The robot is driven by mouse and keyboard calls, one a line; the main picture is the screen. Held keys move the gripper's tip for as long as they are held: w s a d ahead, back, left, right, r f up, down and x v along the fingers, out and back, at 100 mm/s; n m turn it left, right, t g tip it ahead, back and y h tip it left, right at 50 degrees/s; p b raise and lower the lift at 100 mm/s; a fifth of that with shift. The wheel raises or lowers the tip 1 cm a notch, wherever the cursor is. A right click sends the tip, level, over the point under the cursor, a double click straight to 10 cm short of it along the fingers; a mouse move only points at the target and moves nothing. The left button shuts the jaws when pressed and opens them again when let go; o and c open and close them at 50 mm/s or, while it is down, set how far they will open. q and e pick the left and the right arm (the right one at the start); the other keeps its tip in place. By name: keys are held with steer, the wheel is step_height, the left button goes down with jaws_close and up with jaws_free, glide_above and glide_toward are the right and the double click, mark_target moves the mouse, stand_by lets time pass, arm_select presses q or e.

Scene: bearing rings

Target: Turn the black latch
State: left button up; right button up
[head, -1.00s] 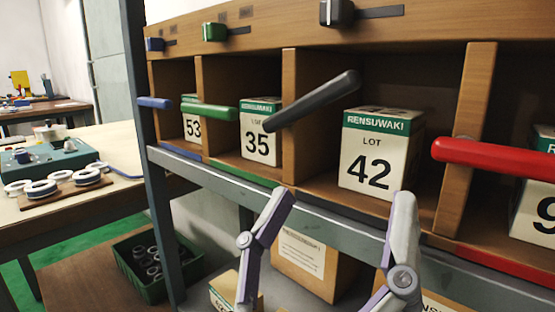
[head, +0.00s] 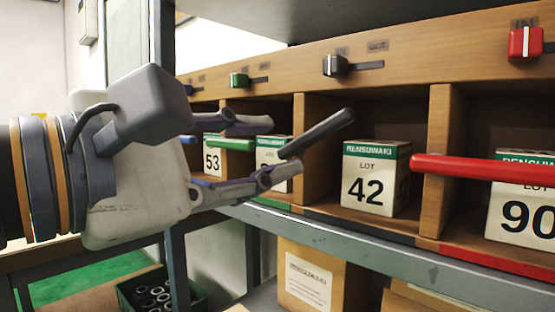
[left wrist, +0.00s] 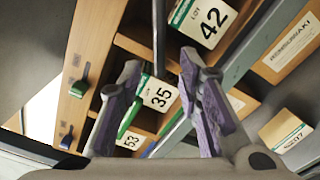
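The black latch (head: 318,133) is a dark bar in front of the shelf compartments, tilted up to the right. Its lower left end is in front of the divider left of the LOT 42 box. My left gripper (head: 284,146) comes in from the left with its two fingers spread, one above and one below near that lower end. In the left wrist view, the dark latch bar (left wrist: 158,28) reaches down between the spread fingertips (left wrist: 160,62). I cannot tell whether either finger touches it. My right gripper is in neither view.
A green bar (head: 236,145) and a red bar (head: 470,167) cross nearby compartments. White boxes marked 53, 35, 42 (head: 370,180) and 90 stand inside. A grey shelf edge (head: 370,252) runs below. A black knob (head: 336,66) sits on the beam above.

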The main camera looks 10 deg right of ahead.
mark_target(292, 147)
arm_select(q)
steer(key=x, duration=0.3)
steer(key=shift+w+d, duration=0.2)
jaws_close()
